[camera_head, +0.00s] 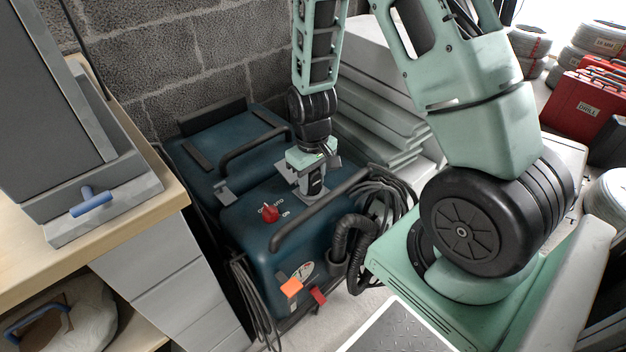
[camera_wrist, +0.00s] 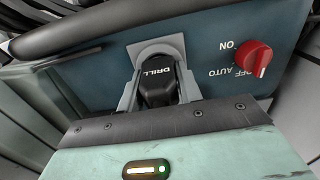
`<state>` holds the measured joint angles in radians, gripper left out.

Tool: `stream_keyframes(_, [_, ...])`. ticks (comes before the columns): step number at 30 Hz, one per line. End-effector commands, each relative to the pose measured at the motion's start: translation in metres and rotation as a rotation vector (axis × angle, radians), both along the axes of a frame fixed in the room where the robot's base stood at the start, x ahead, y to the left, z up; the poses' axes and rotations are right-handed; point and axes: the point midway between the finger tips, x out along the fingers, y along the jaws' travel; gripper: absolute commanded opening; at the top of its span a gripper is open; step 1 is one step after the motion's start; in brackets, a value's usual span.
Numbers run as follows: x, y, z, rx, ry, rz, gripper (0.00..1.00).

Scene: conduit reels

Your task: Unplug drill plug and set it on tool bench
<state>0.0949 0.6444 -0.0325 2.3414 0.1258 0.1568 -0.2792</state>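The drill plug (camera_wrist: 157,85) is black with "DRILL" in white letters. It sits at a grey socket plate (camera_wrist: 160,50) on the blue machine (camera_head: 245,200). My gripper (camera_wrist: 159,88) reaches down to the machine's top, with one finger on each side of the plug, close against it; it looks shut on the plug. In the head view my gripper (camera_head: 311,185) covers most of the plug. A wood-topped bench (camera_head: 22,262), likely the tool bench, stands at the left, with grey equipment with a blue handle (camera_head: 92,202) on it.
A red rotary switch (camera_head: 269,213) and black tubular handles (camera_head: 320,208) flank the socket. Cables (camera_head: 385,200) and a hose (camera_head: 352,245) hang at the machine's right. Red cases (camera_head: 588,105) stand far right. The bench's front strip is bare.

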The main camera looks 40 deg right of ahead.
Motion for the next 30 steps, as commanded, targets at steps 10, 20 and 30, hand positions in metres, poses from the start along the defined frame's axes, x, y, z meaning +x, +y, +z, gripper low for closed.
stream_keyframes(10, [0.000, 0.000, 0.009, 0.000, 0.000, 0.000, 0.00])
stream_keyframes(20, [0.000, 0.000, 0.022, 0.000, 0.000, 0.000, 0.00])
stream_keyframes(30, [0.000, 0.000, 0.034, 0.000, 0.000, 0.000, 0.00])
